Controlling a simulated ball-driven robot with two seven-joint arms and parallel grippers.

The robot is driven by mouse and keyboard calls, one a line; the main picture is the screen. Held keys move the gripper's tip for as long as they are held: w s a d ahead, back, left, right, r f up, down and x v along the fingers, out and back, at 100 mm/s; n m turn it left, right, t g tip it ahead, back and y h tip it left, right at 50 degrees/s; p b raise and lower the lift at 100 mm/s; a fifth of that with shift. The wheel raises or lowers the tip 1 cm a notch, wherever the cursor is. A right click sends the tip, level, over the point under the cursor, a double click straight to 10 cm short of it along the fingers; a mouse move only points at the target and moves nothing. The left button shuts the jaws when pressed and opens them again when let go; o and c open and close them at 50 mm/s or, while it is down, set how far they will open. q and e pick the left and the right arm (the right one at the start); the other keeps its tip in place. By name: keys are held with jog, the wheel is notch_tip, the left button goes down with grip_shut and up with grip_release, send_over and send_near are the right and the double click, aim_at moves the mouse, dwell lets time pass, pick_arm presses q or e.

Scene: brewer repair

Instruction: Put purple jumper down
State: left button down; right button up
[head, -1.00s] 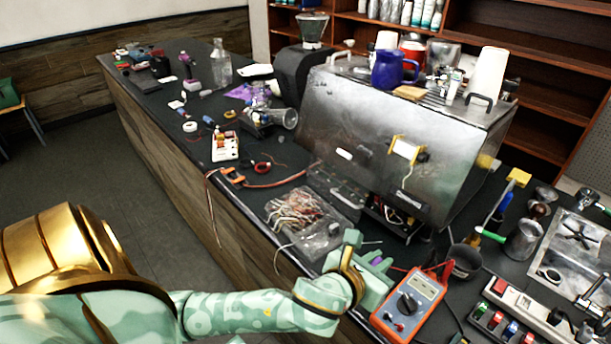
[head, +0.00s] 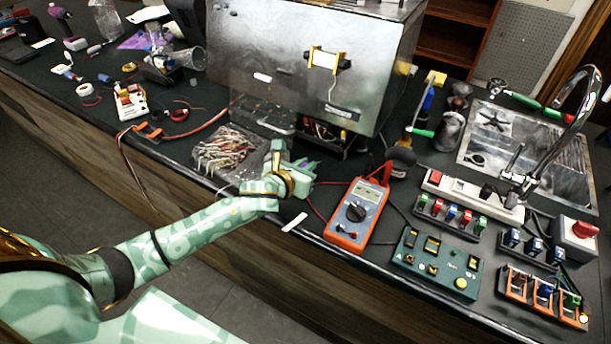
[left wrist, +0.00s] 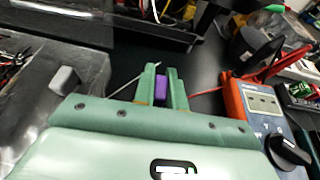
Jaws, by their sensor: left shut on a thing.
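My left gripper (head: 304,168) is over the dark counter, between the tray of wires and the orange multimeter. In the left wrist view, its two green fingers (left wrist: 160,88) are shut on the small purple jumper (left wrist: 161,88). The jumper sits between the fingertips, above bare dark counter; I cannot tell its exact height. In the head view the jumper is too small to make out clearly. My right gripper is in neither view.
A clear tray of tangled wires (head: 228,150) lies left of the gripper. The orange multimeter (head: 356,214) with red leads lies to its right. The open metal brewer (head: 290,60) stands behind. A green switch box (head: 437,262) and a power strip (head: 470,197) are farther right.

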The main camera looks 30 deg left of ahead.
pick_arm(q)
jog(key=shift+d+f, duration=0.1)
jog(key=shift+f, duration=1.15)
jog(key=shift+s, duration=0.1)
jog(key=shift+f+b, duration=0.1)
jog(key=shift+b, duration=0.2)
jog(key=c, duration=1.4)
grip_release()
jog(key=shift+c, duration=0.2)
